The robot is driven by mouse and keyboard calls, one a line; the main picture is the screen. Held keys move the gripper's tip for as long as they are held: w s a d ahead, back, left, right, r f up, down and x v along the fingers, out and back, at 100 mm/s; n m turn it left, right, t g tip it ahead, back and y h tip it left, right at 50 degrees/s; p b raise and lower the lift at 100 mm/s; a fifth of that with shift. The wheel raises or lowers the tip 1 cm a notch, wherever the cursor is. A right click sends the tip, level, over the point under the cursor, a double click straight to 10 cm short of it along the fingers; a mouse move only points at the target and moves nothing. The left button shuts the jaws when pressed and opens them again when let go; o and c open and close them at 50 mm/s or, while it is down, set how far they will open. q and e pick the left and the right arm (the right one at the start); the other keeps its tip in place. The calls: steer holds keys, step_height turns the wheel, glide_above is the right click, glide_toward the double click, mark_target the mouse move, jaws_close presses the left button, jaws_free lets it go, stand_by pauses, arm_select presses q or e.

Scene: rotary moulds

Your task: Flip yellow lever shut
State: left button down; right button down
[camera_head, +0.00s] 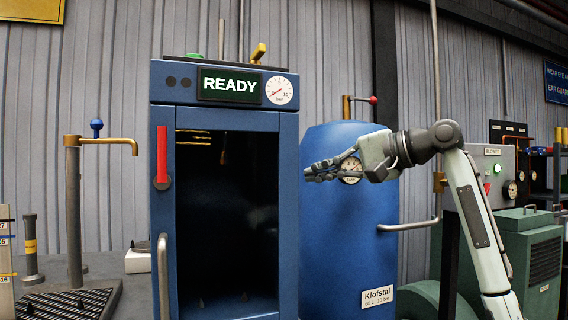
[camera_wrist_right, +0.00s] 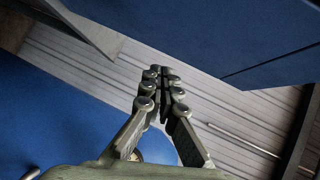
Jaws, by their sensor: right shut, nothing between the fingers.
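A small yellow lever (camera_head: 258,52) stands up at a tilt on top of the blue cabinet (camera_head: 228,122), just above the dial gauge. My right gripper (camera_head: 312,172) is shut and empty. It points left in front of the blue tank (camera_head: 335,230), below and to the right of the lever. In the right wrist view its fingertips (camera_wrist_right: 160,72) are together, with blue surfaces and the ribbed wall behind. I cannot make out the lever in that view. My left gripper is not in view.
The cabinet carries a READY display (camera_head: 230,85), a dial gauge (camera_head: 279,90) and a red handle (camera_head: 162,155); its dark interior shows. A brass-spouted post (camera_head: 74,210) stands at left. A control box (camera_head: 485,180) and green machine (camera_head: 520,250) are at right.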

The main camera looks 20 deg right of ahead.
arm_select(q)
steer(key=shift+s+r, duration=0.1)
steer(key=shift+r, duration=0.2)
arm_select(e)
steer(key=s+r+y, duration=0.2)
steer(key=s+r, duration=0.5)
steer(key=r, duration=0.3)
steer(key=s+d+r+y, duration=0.1)
steer(key=s+r+y, duration=0.1)
steer(key=s+r, duration=0.6)
steer(key=shift+d+r, duration=0.2)
steer(key=shift+r, duration=0.7)
